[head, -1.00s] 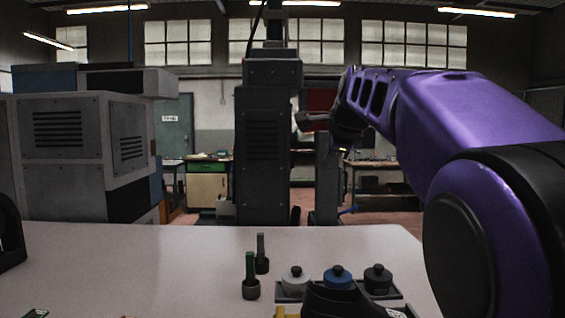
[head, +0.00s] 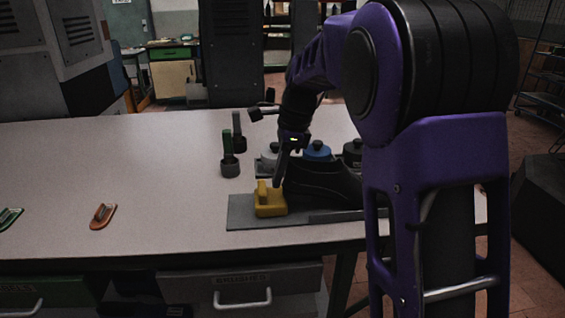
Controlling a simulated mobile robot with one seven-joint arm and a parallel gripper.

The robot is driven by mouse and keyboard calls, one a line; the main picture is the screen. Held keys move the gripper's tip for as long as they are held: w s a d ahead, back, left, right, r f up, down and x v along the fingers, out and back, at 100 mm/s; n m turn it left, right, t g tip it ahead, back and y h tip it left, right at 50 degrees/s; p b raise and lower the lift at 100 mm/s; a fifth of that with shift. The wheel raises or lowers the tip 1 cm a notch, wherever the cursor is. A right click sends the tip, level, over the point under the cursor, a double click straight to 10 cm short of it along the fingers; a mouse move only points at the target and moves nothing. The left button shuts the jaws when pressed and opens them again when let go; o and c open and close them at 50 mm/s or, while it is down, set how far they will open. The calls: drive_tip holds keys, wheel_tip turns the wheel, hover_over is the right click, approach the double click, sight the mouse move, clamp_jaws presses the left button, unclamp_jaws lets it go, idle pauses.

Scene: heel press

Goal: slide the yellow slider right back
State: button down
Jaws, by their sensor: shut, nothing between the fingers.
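The yellow slider (head: 270,207) is a block with a small upright tab, on the left part of a grey base plate (head: 243,216) near the table's front edge. A dark, shoe-like body (head: 330,180) stands on the plate to its right. My gripper (head: 279,181) points down, shut and empty, with its tips just above or beside the slider's right side. I cannot tell whether they touch it. My arm hides the right part of the plate.
Behind stand a holder with white, blue (head: 317,150) and black knobs, and two upright handled tools (head: 230,158). An orange piece (head: 103,215) and a green piece (head: 9,217) lie at the left. The table's left middle is clear.

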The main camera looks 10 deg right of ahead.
drive_tip(key=shift+x, duration=1.2)
drive_tip(key=shift+a+r, duration=0.1)
drive_tip(key=shift+a, duration=0.1)
drive_tip(key=a+p, duration=0.3)
drive_tip(key=a, duration=0.1)
drive_tip(key=shift+a, duration=0.45)
